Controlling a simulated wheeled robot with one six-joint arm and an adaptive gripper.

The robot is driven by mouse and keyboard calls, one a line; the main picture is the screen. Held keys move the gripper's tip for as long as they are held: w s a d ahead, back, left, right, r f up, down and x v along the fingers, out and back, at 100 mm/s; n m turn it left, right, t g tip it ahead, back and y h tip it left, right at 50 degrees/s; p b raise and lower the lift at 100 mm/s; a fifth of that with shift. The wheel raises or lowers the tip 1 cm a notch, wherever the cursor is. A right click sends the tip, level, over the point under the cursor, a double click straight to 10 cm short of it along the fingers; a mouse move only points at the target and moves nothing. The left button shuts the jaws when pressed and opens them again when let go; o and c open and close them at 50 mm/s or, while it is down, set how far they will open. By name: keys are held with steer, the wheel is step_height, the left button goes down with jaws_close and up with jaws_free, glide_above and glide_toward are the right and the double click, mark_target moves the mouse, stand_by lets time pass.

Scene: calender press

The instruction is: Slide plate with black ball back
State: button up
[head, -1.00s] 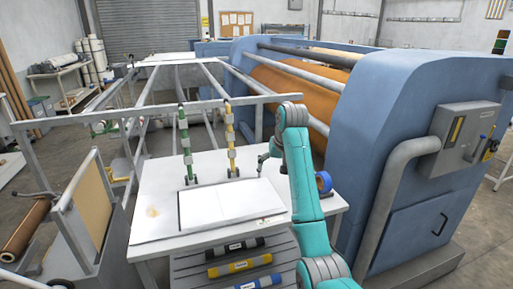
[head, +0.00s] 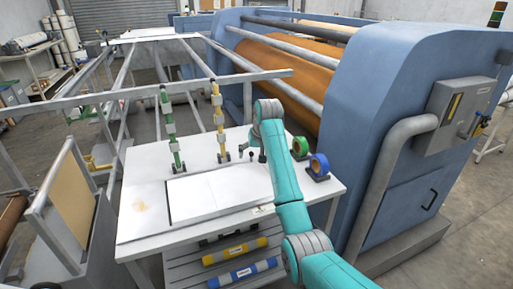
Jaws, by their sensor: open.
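A white plate (head: 190,199) with a dark left edge lies flat on the white table (head: 140,228), beside a second pale panel (head: 238,185). A small black ball (head: 262,157) on a short stem shows just left of my teal arm, near the panel's back right corner. I cannot tell which part its stem is fixed to. My gripper (head: 243,152) is over the back of the table, a little left of the ball. It is small here and partly hidden by my arm. It appears open and empty, and I see no contact with the ball.
A green-banded upright (head: 170,128) and a yellow-banded upright (head: 218,120) stand at the table's back. Green (head: 300,146) and blue (head: 319,165) tape rolls stand at right. The blue calender press (head: 385,120) blocks the right side. The table's front left is clear.

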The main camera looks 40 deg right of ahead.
steer(key=shift+x, duration=1.2)
jaws_close()
steer(key=shift+s+d, duration=0.1)
steer(key=shift+s+d, duration=0.25)
steer(key=shift+d, duration=0.65)
steer(key=shift+s+d, duration=0.25)
steer(key=shift+d, duration=0.75)
steer(key=shift+s+d, duration=0.25)
steer(key=shift+d, duration=0.5)
